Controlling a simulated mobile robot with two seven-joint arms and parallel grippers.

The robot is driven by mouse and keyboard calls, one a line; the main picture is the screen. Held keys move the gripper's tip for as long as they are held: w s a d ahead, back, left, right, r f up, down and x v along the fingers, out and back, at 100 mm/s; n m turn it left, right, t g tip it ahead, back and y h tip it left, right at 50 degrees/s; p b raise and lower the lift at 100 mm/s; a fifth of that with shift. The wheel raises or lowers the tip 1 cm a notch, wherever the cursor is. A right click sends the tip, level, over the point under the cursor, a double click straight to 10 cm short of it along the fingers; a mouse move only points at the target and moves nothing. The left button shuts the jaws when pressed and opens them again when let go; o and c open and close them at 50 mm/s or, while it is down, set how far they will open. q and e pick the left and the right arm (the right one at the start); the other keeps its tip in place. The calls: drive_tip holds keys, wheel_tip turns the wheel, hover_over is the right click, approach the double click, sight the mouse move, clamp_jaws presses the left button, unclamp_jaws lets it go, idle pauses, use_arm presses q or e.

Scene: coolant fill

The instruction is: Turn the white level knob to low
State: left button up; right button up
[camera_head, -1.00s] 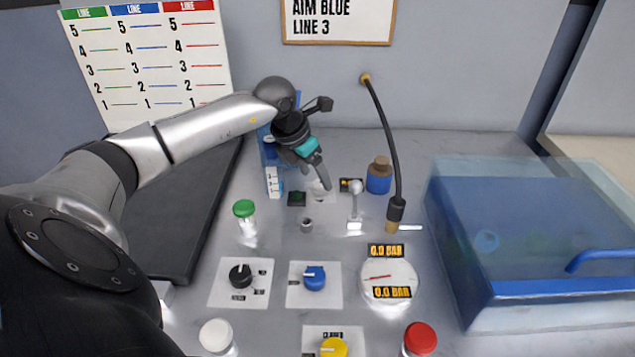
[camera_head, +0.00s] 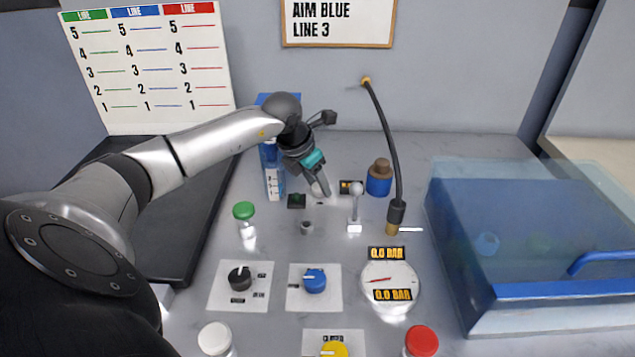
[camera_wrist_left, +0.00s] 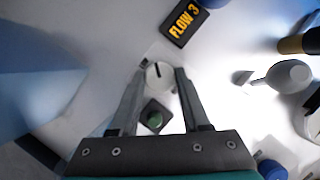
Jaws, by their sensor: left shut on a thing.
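The white level knob (camera_head: 317,189) is small and round and stands on the grey bench, largely hidden by my gripper in the head view. In the left wrist view the knob (camera_wrist_left: 160,75) sits between the two fingertips. My left gripper (camera_head: 323,190) reaches down from the upper left and is shut on this knob; its fingers also show in the left wrist view (camera_wrist_left: 161,72). The knob's pointer and scale marks are too small or covered to read. My right gripper is not in view.
A dark panel with a green button (camera_wrist_left: 154,119) is close to the fingers. A FLOW 3 display (camera_wrist_left: 183,22) and a white ball-topped lever (camera_head: 355,190) stand near the knob. A blue corked jar (camera_head: 379,180), hanging hose (camera_head: 387,130) and clear-lidded blue box (camera_head: 540,250) are to the right.

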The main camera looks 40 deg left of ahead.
use_arm(q)
clamp_jaws()
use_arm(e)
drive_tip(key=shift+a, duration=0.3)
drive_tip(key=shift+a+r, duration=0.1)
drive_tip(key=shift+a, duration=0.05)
use_arm(q)
drive_tip(key=shift+n, duration=0.3)
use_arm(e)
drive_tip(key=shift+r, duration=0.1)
use_arm(q)
drive_tip(key=n+y+p, duration=0.1)
drive_tip(key=n, duration=0.1)
drive_tip(key=shift+d+n, duration=0.1)
drive_tip(key=shift+n, duration=0.2)
drive_tip(key=shift+n+y+p, duration=0.3)
drive_tip(key=shift+n+y, duration=0.3)
drive_tip(key=shift+n, duration=0.6)
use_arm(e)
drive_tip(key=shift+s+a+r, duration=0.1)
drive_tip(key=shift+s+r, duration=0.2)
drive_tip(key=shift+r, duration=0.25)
